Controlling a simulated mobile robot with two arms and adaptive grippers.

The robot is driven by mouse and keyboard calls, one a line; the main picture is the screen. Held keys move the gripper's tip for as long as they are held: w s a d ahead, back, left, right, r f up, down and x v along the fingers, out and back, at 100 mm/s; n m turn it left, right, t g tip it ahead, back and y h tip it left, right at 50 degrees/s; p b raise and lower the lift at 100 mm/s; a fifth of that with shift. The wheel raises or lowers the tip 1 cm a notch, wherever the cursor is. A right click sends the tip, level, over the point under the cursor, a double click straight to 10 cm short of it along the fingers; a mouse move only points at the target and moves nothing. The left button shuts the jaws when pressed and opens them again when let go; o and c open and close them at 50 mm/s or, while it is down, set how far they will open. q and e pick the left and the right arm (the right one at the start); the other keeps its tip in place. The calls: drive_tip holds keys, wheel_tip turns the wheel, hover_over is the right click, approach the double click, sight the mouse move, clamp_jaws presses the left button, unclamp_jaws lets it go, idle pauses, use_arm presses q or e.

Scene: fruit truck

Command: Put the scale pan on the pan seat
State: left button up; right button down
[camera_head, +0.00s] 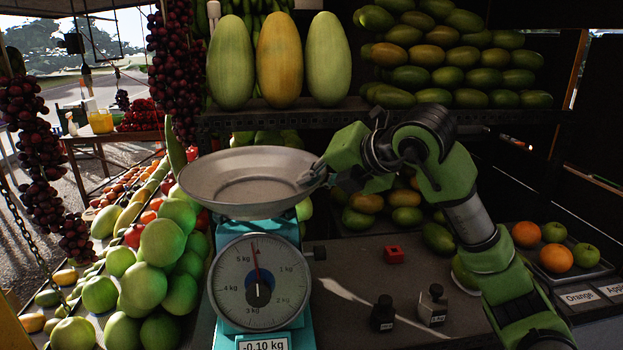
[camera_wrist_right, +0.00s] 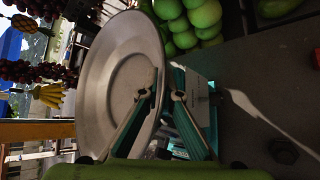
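The scale pan (camera_head: 250,175), a wide shallow grey metal dish, is above the teal scale (camera_head: 262,270) in the head view, roughly level. It also shows in the right wrist view (camera_wrist_right: 112,85). My right gripper (camera_head: 316,180) is at the pan's right rim, with one finger inside and one outside; it appears shut on the rim. The fingers also show in the right wrist view (camera_wrist_right: 163,88). The scale display reads -0.10 kg. The pan hides the pan seat, and I cannot tell whether they touch. My left gripper is not in view.
Green fruit (camera_head: 160,290) is piled close to the scale's left. A shelf (camera_head: 300,116) with papayas is behind the pan.

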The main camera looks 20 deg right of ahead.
drive_tip(key=shift+f, duration=0.15)
drive_tip(key=c, duration=2.4)
unclamp_jaws()
drive_tip(key=shift+c, duration=0.2)
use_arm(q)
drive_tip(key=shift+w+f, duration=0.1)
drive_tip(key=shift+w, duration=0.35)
use_arm(e)
drive_tip(key=shift+o, duration=0.8)
